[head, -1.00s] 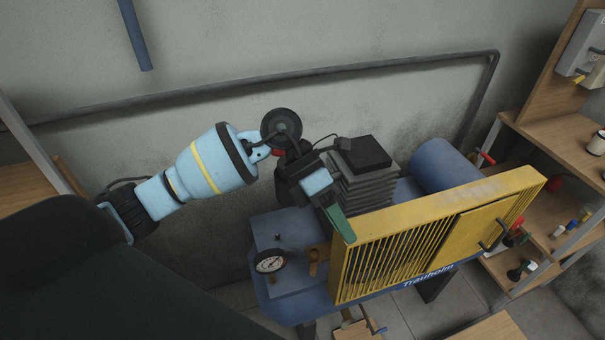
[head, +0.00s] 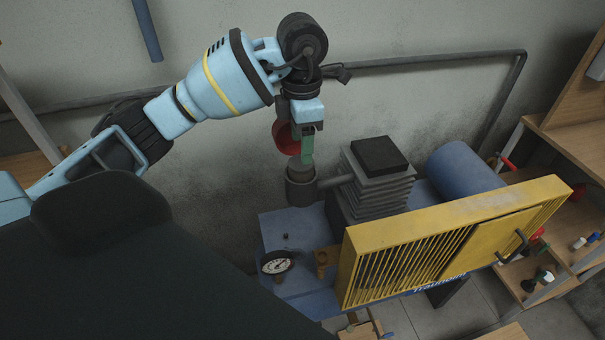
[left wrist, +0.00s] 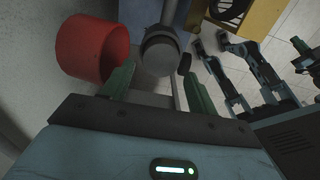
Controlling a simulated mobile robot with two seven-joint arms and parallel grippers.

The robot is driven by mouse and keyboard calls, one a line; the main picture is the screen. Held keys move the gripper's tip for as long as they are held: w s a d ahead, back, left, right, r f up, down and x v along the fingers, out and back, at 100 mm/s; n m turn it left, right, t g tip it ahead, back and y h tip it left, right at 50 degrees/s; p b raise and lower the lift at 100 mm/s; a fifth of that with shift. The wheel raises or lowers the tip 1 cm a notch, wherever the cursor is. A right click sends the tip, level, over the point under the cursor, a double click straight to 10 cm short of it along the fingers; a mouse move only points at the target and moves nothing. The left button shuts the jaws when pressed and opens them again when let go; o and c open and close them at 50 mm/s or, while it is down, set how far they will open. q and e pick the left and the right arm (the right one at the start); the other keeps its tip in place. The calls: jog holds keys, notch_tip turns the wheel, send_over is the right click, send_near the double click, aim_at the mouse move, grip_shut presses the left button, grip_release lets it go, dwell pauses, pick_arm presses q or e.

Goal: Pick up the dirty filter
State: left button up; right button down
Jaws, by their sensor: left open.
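My left gripper (head: 307,158) is open, with green fingers pointing down over the compressor's air intake. The dirty filter seems to be the grey cylinder (head: 300,171) at the top of the dark round housing (head: 301,193); its grime is too small to judge. The fingertips are close to its top, and I cannot tell whether they touch it. In the left wrist view a grey round top (left wrist: 158,54) lies between the open fingers (left wrist: 157,68). A red cup-shaped part (head: 282,138) is beside the gripper, partly hidden by it. My right gripper does not show clearly.
A finned grey block (head: 376,185) stands right of the housing, joined by a pipe. The yellow grille (head: 455,235) is in front, with a gauge (head: 277,263) at the left. A wall pipe (head: 420,61) runs behind. Shelves (head: 560,150) stand at the right.

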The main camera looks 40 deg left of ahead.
pick_arm(q)
jog(key=shift+s+f, duration=0.1)
jog(key=shift+f, duration=0.45)
notch_tip(320, 180, down, 4)
jog(key=shift+f+p, duration=0.15)
jog(key=shift+p, duration=0.15)
jog(key=c, duration=0.7)
jog(key=shift+c, duration=0.2)
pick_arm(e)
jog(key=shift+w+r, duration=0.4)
pick_arm(q)
notch_tip(320, 180, up, 10)
jog(key=shift+r, duration=0.1)
jog(key=shift+c, duration=0.2)
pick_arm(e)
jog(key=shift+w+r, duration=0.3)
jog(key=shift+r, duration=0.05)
